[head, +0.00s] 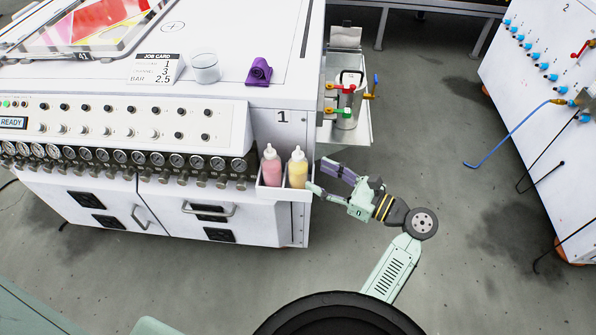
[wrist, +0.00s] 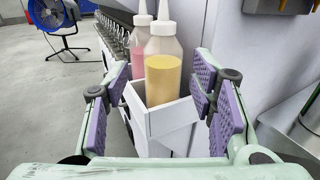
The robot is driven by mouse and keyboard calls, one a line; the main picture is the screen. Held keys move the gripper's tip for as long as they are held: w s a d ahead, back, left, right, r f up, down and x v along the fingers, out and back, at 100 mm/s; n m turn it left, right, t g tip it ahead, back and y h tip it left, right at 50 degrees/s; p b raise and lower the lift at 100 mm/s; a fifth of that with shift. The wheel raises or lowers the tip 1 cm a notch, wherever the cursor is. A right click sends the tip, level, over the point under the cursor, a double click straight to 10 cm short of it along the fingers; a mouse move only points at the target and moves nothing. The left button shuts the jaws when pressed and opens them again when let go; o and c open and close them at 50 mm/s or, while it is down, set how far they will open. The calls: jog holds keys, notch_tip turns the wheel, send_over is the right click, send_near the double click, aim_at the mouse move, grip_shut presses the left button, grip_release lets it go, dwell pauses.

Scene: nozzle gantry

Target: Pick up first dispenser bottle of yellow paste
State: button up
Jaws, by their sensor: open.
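The bottle of yellow paste (head: 297,170) stands upright with a white nozzle cap in a small white holder (head: 272,193) on the machine's right corner. In the wrist view the yellow bottle (wrist: 163,75) is centred ahead, between my open fingers but beyond their tips. A bottle of pink paste (head: 271,168) stands beside it on the left, partly behind it in the wrist view (wrist: 142,48). My gripper (head: 327,181) is open and empty, just right of the holder, with purple finger pads. The holder's front wall hides the yellow bottle's base.
The white machine (head: 278,225) stands left of my gripper, with gauges along its front. A side shelf with a metal pot (head: 349,105) is behind my gripper.

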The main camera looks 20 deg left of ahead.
aim_at(307, 169)
jog(key=shift+w+a+f+p, duration=0.1)
jog(key=shift+w+a+p, duration=0.15)
jog(key=shift+a, duration=0.7)
jog(key=shift+w+a+f+p, duration=0.15)
jog(key=shift+w+a, duration=0.1)
jog(key=shift+a, duration=0.75)
jog(key=shift+w+a+r+p, duration=0.1)
jog(key=shift+w+a+p, duration=0.15)
jog(key=shift+a, duration=0.7)
jog(key=shift+c, duration=0.5)
jog(key=c, duration=0.5)
